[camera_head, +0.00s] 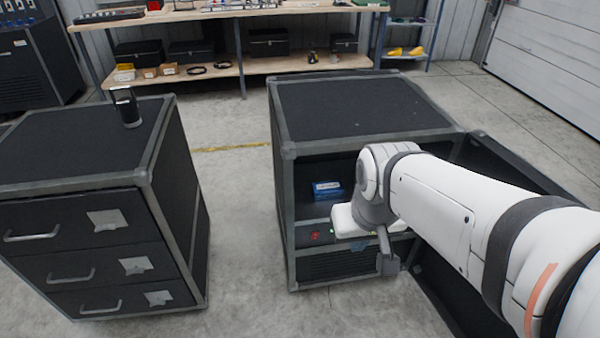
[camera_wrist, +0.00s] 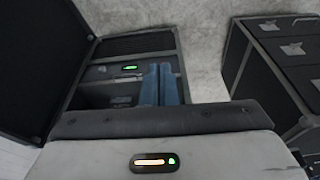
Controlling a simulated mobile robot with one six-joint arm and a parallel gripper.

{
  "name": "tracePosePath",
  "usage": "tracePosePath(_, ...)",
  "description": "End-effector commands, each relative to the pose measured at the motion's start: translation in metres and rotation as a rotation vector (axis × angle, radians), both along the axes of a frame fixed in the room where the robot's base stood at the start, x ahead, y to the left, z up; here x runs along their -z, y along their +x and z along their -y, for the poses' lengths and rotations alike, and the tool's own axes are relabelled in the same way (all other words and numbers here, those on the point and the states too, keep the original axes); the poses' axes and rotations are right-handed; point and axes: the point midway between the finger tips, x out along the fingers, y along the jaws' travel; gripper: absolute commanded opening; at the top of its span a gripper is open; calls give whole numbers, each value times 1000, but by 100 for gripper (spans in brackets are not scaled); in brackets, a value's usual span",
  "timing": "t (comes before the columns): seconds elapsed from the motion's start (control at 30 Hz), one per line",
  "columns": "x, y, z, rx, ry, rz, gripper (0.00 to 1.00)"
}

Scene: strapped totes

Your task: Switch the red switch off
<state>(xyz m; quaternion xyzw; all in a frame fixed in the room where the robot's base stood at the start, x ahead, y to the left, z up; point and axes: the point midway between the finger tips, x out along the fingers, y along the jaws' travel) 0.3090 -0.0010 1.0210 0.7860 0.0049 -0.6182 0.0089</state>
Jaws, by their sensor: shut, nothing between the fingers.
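The red switch (camera_head: 315,236) shows as a small red spot on the strip below the open compartment of the middle black cabinet, in the head view. A green light (camera_wrist: 130,67) shows on this strip in the wrist view, where I cannot see the red switch. My gripper (camera_wrist: 163,68) has its blue fingers together with nothing between them, in front of the cabinet front. In the head view my arm hides part of the strip, and the fingers are mostly hidden. I cannot tell whether the fingertips touch the panel.
The middle cabinet (camera_head: 350,105) has its door (camera_head: 500,175) swung open to the right. A blue box (camera_head: 327,190) lies in its compartment. A drawer cabinet (camera_head: 85,170) with a dark object (camera_head: 126,107) on top stands left. Bare floor separates the cabinets. A workbench (camera_head: 230,78) stands behind.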

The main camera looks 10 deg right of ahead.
Motion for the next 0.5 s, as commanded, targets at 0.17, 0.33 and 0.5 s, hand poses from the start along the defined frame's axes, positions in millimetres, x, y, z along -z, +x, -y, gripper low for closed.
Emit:
tracePosePath(0.17, 45, 39, 4, -92, -35, 79, 0)
tracePosePath(0.33, 101, 95, 8, -241, -105, 211, 0)
tracePosePath(0.5, 156, 146, 12, -391, -193, 349, 0)
